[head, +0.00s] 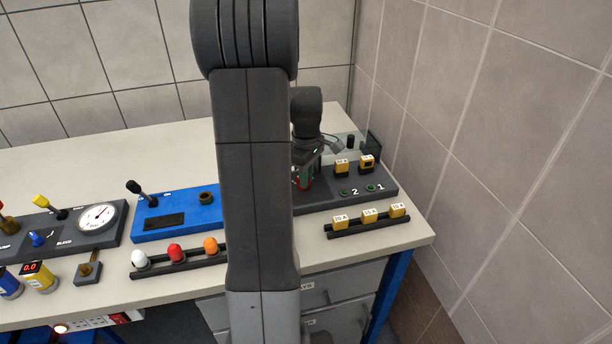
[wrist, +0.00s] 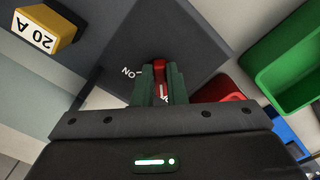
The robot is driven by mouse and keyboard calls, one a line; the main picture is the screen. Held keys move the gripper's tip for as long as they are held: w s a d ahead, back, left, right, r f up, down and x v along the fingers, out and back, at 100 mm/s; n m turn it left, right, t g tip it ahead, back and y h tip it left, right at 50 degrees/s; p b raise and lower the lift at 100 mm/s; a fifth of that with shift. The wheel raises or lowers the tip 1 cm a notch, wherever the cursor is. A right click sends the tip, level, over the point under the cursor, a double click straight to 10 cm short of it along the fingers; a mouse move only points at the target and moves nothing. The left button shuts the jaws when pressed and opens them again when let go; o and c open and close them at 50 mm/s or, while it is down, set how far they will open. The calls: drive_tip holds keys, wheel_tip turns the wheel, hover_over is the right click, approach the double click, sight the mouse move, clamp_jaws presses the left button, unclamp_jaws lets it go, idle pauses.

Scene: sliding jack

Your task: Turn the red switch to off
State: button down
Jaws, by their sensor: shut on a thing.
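The red switch (wrist: 160,72) shows in the wrist view as a small red piece between the dark green fingers of my gripper (wrist: 160,80). The fingers are shut on it and cover most of it. It sits on a dark grey panel (wrist: 195,35). White letters reading "ON" are on the panel to the left of the fingers. Another label is partly hidden between the fingers. In the head view my gripper (head: 304,178) is down at the dark panel, half hidden behind my own arm, with a bit of red at its tip.
A yellow "20 A" block (wrist: 47,29) is on the panel at the wrist view's upper left. A green bin (wrist: 290,60) and a red bin (wrist: 218,88) lie right. In the head view, a rack (head: 368,228) of yellow blocks stands in front, a tiled wall right.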

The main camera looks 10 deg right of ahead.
idle(0.3)
drive_tip(key=c, duration=1.5)
unclamp_jaws()
drive_tip(key=shift+o, duration=0.2)
drive_tip(key=shift+r, duration=0.1)
wheel_tip(320, 180, up, 14)
drive_tip(key=shift+f, duration=0.2)
wheel_tip(320, 180, down, 14)
drive_tip(key=shift+r, duration=0.1)
drive_tip(key=shift+r, duration=0.1)
